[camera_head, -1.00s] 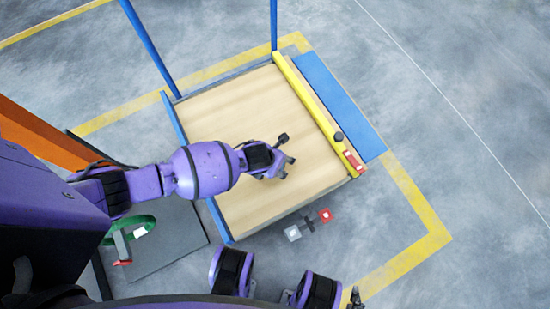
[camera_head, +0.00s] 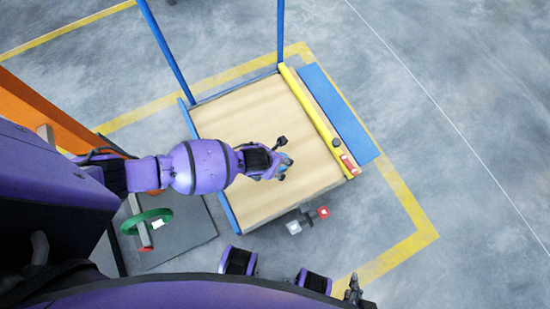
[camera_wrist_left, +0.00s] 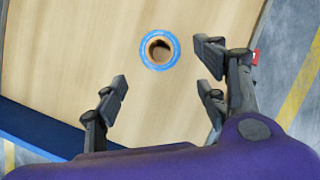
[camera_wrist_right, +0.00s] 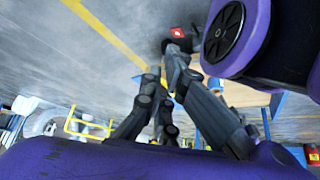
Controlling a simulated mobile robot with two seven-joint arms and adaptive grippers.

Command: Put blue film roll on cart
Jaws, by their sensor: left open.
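The blue film roll (camera_wrist_left: 148,57), a blue ring around a brown hollow core, shows end-on over the cart's wooden deck (camera_wrist_left: 60,60) in the left wrist view. It appears to rest on the deck, apart from the fingers. My left gripper (camera_wrist_left: 165,85) is open, its fingers spread with bare deck between them. In the head view the left gripper (camera_head: 282,163) is over the middle of the cart (camera_head: 245,110) and hides most of the roll. My right gripper (camera_head: 354,291) is low at the bottom edge, away from the cart; its opening is unclear in the right wrist view (camera_wrist_right: 164,65).
Blue posts (camera_head: 165,45) rise at the cart's far side. A yellow bar (camera_head: 312,115) and blue strip (camera_head: 340,115) run along its right edge. A green ring (camera_head: 130,222) on a stand is at lower left. Open floor lies to the right.

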